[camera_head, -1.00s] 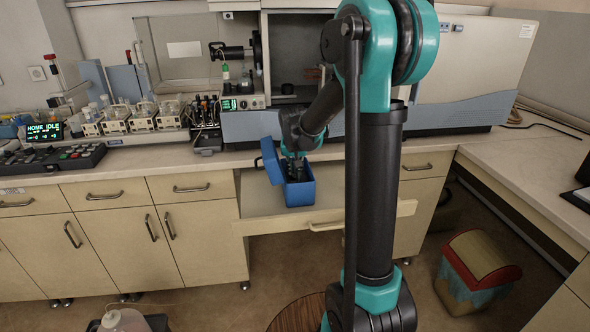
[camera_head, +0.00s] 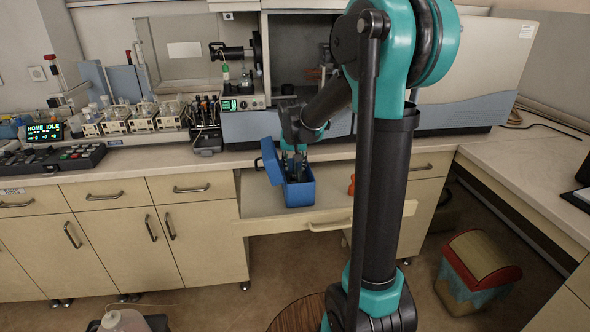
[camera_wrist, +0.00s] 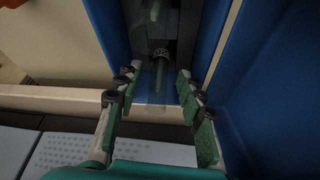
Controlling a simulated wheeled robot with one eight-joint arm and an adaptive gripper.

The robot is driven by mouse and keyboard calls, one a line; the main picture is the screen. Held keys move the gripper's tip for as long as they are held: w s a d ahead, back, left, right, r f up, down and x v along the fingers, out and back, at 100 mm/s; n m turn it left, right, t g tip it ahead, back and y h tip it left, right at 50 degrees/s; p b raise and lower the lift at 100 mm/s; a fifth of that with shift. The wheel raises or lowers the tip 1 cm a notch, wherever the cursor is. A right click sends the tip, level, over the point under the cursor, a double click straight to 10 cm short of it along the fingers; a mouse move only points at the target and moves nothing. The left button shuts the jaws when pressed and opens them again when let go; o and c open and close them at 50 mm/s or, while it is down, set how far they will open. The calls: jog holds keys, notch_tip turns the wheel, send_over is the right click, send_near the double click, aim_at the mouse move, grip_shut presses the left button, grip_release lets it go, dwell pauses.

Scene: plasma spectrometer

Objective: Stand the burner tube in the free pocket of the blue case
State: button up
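The blue case (camera_head: 299,194) stands open in the pulled-out drawer, its lid raised on the left. My gripper (camera_head: 295,172) is over the case opening, pointing down. In the wrist view my gripper (camera_wrist: 155,105) has its green-padded fingers spread wide apart. A clear, glassy tube with a dark ringed collar, seemingly the burner tube (camera_wrist: 160,68), shows inside the case, ahead of the fingertips and between their lines. I see no finger pad touching it. Its lower end and the pocket floor are too dark to make out. The blue case wall (camera_wrist: 208,35) shows beside it.
The drawer (camera_head: 262,205) has bare room around the case. A small orange object (camera_head: 351,185) lies at the drawer's right, partly behind my arm. The counter edge and the spectrometer (camera_head: 450,95) are behind. A red-lidded bin (camera_head: 482,262) stands on the floor at right.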

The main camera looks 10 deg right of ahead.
jog(key=v, duration=0.9)
jog(key=shift+s, duration=0.15)
